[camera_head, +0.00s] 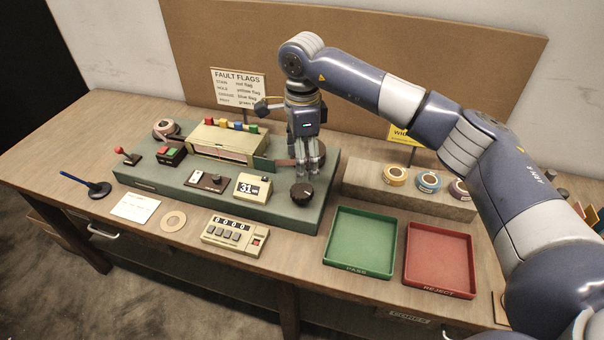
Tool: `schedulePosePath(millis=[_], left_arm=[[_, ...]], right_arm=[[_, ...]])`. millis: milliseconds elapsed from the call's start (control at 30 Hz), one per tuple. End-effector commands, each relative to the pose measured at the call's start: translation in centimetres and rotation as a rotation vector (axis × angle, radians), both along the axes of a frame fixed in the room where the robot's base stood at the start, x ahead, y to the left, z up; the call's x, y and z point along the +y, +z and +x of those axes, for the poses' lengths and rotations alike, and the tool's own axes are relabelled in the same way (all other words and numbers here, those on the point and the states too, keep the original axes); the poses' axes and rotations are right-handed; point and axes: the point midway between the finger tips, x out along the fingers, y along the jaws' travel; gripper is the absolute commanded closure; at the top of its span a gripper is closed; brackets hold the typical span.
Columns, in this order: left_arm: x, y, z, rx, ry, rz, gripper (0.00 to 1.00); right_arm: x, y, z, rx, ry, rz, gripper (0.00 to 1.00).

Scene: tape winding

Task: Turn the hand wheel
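I cannot pick out the hand wheel for certain. A small rounded grey part (261,107) with a tan piece beside it shows just left of my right gripper, partly hidden by it. My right gripper (309,172) points down over the right part of the green winding machine (235,207). Its fingers are in front of a reddish-brown disc (284,163), and a black knob (302,192) is just below the fingertips. The fingers look close together, but I cannot tell whether they are shut or touch anything. My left gripper is not in view.
The machine carries a red lever (120,150), buttons (171,154) and a display reading 31 (253,187). Tape rolls (427,181) stand on a block. A sign (238,87) stands behind.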

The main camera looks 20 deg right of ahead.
Motion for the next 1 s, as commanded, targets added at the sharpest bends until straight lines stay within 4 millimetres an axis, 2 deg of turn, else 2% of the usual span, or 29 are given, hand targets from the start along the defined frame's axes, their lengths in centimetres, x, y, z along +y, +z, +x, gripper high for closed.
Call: schedulePosePath(millis=[100, 233, 1000], left_arm=[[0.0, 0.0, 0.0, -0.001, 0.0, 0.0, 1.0], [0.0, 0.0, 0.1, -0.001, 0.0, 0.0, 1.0], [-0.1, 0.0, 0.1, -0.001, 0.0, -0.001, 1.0]], right_arm=[[0.0, 1.6, 0.0, -0.001, 0.0, -0.001, 0.32], [0.0, 2.4, 0.0, 0.0, 0.0, 0.0, 0.32], [0.0, 2.4, 0.0, 0.001, 0.0, 0.0, 0.32]])
